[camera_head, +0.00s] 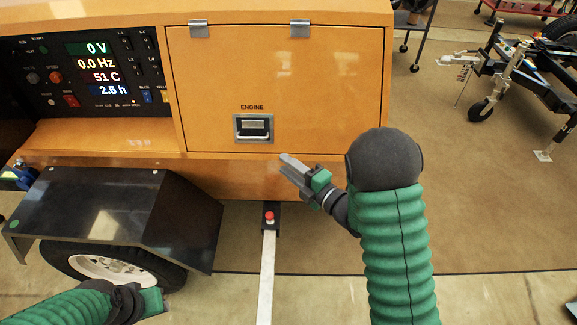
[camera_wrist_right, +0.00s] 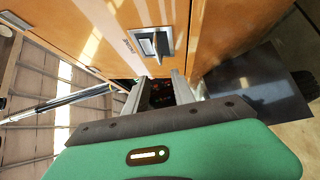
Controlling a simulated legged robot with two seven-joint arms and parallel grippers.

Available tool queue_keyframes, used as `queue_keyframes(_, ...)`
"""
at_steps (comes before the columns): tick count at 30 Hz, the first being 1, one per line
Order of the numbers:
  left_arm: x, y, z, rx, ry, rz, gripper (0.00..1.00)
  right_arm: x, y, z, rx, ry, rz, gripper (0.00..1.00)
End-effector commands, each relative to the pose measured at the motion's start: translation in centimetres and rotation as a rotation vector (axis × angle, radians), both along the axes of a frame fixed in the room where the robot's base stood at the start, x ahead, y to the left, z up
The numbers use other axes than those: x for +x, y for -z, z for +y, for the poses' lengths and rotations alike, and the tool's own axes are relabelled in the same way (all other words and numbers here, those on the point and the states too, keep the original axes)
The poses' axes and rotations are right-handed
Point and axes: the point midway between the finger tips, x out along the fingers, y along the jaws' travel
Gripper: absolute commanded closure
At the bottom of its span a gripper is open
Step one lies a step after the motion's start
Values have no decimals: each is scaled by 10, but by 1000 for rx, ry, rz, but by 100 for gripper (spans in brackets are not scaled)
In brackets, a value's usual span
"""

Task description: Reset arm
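The orange light tower cabinet has a closed engine door (camera_head: 280,75) with a metal latch (camera_head: 253,128) low in its middle. My right gripper (camera_head: 284,164) is just below and right of the latch, apart from it and empty. In the right wrist view the latch (camera_wrist_right: 152,42) shows ahead of my right gripper (camera_wrist_right: 162,85), whose two fingers stand apart with a gap between them. My left arm comes in at the bottom left, near the wheel. Part of my left gripper (camera_head: 152,302) shows there, but its fingers cannot be made out.
A control panel (camera_head: 97,72) with lit readouts is left of the door. A black fender (camera_head: 95,205) over a wheel (camera_head: 108,268) juts out below. A metal outrigger bar (camera_head: 267,275) with a red knob extends toward me. A trailer hitch (camera_head: 490,75) stands at the right; floor before it is clear.

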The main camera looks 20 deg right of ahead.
Motion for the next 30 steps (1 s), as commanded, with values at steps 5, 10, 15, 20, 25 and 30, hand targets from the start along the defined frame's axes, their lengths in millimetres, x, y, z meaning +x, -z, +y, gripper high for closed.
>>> queue_keyframes(5, 0, 0, 0, 0, 0, 0, 64, 0, 0, 0, 0, 0, 0, 69)
queue_keyframes(10, 0, -6, 0, 0, 0, 0, 64, 2, -5, -1, 16, 20, 33, 69)
queue_keyframes(15, 0, -35, 0, 0, 0, 0, 64, 5, -18, -16, 171, 204, 290, 69)
queue_keyframes(20, 0, -66, 0, 0, 0, 0, 64, -26, -23, -29, 442, 498, 626, 69)
queue_keyframes(25, 0, -97, 0, 0, 0, 0, 64, -98, -31, -23, 751, 854, 955, 69)
queue_keyframes(30, 0, -117, 0, 0, 0, 0, 64, -179, -43, -1, 977, 1179, 1200, 69)
